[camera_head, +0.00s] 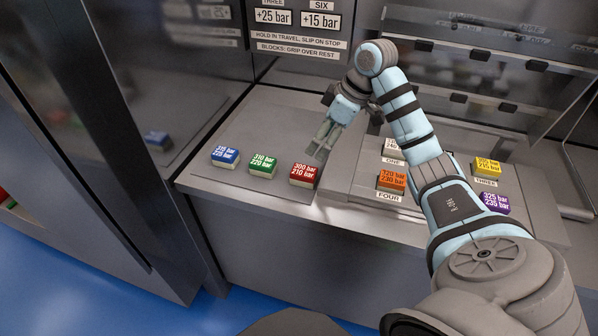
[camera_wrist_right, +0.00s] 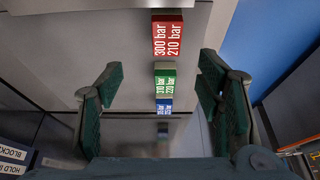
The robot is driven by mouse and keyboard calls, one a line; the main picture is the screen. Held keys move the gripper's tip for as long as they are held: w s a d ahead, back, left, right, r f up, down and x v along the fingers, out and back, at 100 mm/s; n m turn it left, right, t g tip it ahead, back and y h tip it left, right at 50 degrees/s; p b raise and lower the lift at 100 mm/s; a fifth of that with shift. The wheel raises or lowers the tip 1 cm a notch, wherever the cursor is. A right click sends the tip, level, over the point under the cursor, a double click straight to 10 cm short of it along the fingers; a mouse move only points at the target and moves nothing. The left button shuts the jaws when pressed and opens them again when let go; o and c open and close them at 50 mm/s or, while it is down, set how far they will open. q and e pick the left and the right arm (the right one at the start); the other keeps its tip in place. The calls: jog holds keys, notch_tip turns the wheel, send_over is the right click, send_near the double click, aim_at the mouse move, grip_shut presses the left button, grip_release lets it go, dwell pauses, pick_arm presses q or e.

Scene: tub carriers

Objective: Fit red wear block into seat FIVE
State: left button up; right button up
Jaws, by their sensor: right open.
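The red block (camera_head: 304,173), marked 300 bar 210 bar, sits on the left part of the grey bench, at the right end of a row of three blocks. It also shows in the right wrist view (camera_wrist_right: 168,36), upper middle, beyond the fingertips. My right gripper (camera_head: 318,152) is open and empty, just above and behind the red block, apart from it. In the right wrist view its two green-padded fingers (camera_wrist_right: 162,66) are spread wide. Seat FIVE is not visible; my right arm covers the middle of the seat plate (camera_head: 350,186). My left gripper is not in view.
A green block (camera_head: 263,164) and a blue block (camera_head: 225,155) stand left of the red one. On the seat plate are a white block (camera_head: 393,146) at ONE, orange (camera_head: 392,181) at FOUR, yellow (camera_head: 487,167) at THREE and purple (camera_head: 494,203) at the right front.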

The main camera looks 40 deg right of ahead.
send_over(305, 171)
jog(key=s+d, duration=0.1)
notch_tip(305, 171, down, 5)
jog(key=shift+s+d+r+b, duration=0.1)
jog(key=shift+s+r+b, duration=0.1)
jog(key=shift+b, duration=0.15)
jog(key=x, duration=0.2)
jog(key=b+x, duration=0.1)
jog(key=x, duration=0.2)
jog(key=shift+s+f, duration=0.15)
jog(key=shift+f, duration=0.2)
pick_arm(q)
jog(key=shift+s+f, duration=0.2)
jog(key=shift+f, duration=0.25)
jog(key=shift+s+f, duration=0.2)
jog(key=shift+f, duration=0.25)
pick_arm(e)
jog(key=shift+d, duration=0.1)
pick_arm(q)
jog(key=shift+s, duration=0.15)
pick_arm(e)
jog(key=c, duration=1.3)
